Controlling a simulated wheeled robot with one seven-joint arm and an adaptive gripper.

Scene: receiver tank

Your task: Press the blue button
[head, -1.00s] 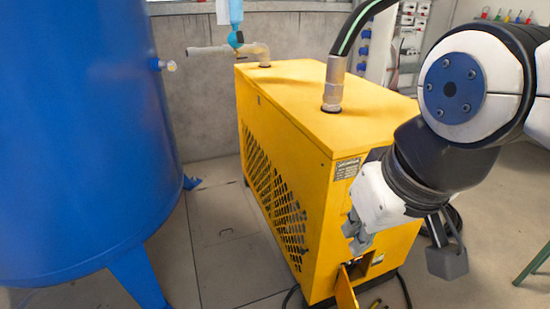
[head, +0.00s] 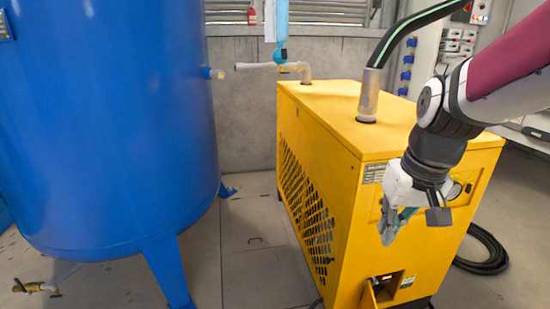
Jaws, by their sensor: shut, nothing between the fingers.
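My gripper (head: 388,236) is shut and empty, pointing down in front of the front face of the yellow machine (head: 330,135). The gripper and wrist cover part of that face. I cannot tell whether the fingertips touch the machine.
A big blue tank (head: 110,130) stands on the left. A black hose (head: 484,252) lies on the floor at right. A thick hose (head: 415,25) rises from the machine's top. Floor between tank and machine is clear.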

